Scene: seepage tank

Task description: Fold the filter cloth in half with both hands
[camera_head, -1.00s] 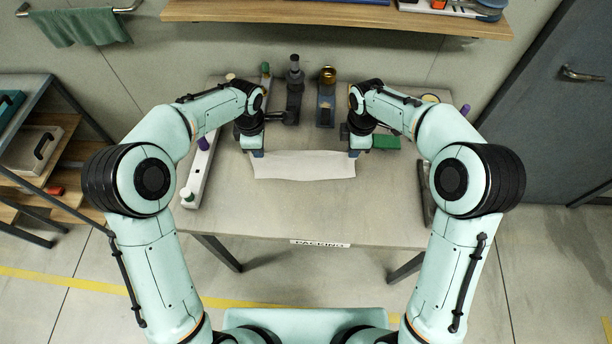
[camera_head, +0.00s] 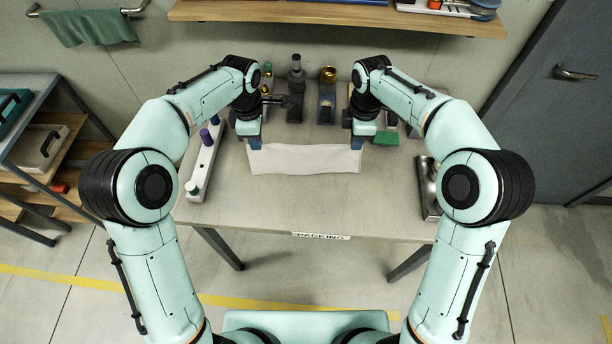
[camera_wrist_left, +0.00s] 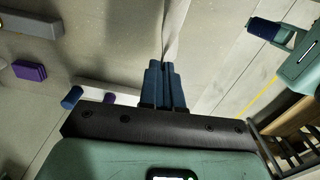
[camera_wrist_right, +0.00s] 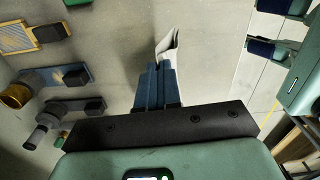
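The white filter cloth (camera_head: 305,160) hangs as a band between my two grippers, above the table's middle. Its upper edge runs from one gripper to the other. My left gripper (camera_head: 254,145) is shut on its left end, and my right gripper (camera_head: 357,143) on its right end. In the left wrist view the blue fingers are together with the cloth (camera_wrist_left: 175,30) coming out from them. In the right wrist view a pale folded-looking end of the cloth (camera_wrist_right: 167,44) stands out from the shut fingers.
The grey table (camera_head: 300,210) has free room in front of the cloth. A white rack with coloured knobs (camera_head: 203,165) stands at left, a metal tray (camera_head: 428,188) at right. A green block (camera_head: 386,138) lies beside my right gripper. Bottle-like items (camera_head: 327,95) stand behind.

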